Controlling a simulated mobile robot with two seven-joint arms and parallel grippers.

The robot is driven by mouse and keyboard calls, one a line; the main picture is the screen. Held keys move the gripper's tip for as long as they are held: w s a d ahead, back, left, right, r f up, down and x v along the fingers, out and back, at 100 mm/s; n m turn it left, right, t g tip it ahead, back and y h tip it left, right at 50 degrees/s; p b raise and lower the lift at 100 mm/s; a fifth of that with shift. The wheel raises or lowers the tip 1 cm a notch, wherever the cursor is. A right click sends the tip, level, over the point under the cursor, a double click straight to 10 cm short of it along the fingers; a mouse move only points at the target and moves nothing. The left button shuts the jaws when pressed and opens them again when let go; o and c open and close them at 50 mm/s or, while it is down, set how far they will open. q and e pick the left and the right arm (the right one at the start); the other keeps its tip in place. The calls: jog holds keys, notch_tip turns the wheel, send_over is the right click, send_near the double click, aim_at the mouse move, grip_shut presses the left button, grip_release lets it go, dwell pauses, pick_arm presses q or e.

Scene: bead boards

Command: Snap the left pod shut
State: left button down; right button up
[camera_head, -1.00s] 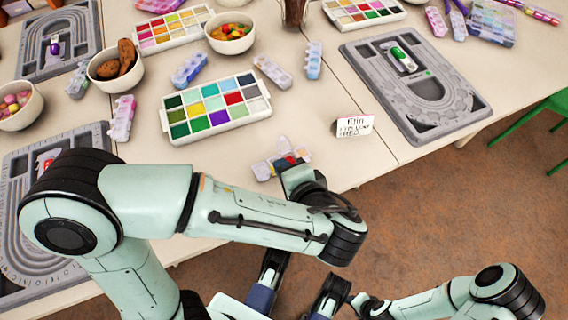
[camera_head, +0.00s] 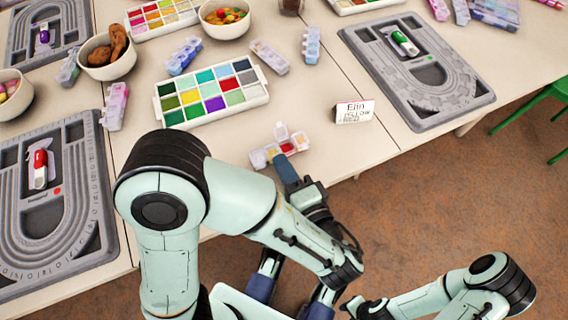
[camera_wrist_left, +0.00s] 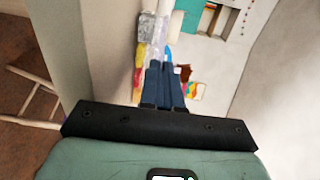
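A small strip of clear bead pods (camera_head: 271,153) lies near the table's front edge in the head view. Its middle pods show yellow and red beads, and at least one lid stands up behind them. The leftmost pod looks pale and covered; whether its lid is fully down is unclear. My left gripper (camera_head: 285,165) is just in front of the strip, its fingers close to the middle pods. In the left wrist view its dark blue fingers (camera_wrist_left: 160,66) are together, with the strip (camera_wrist_left: 142,58) just beyond them. Contact is unclear. My right arm's end is low in the head view, its fingers indistinct.
A paint-like color tray (camera_head: 212,122) lies behind the strip, and a name card (camera_head: 354,112) stands to the right. Grey bead boards (camera_head: 75,245) lie left and right (camera_head: 455,108). Bowls (camera_head: 108,66) and other pod strips stand farther back.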

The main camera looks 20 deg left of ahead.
pick_arm(q)
jog(key=c, duration=1.3)
grip_release()
jog(key=shift+c, duration=0.2)
jog(key=p+v, duration=0.4)
jog(key=v, duration=0.9)
jog(key=shift+s, duration=0.15)
pick_arm(e)
jog(key=w+a+r+t, duration=0.1)
jog(key=w+r+t, duration=0.2)
jog(key=w+r, duration=0.2)
jog(key=shift+w+r+n, duration=0.25)
jog(key=shift+w+n, duration=0.05)
jog(key=shift+w, duration=1.55)
pick_arm(q)
jog(key=shift+d, duration=0.15)
pick_arm(e)
jog(key=shift+s, duration=0.1)
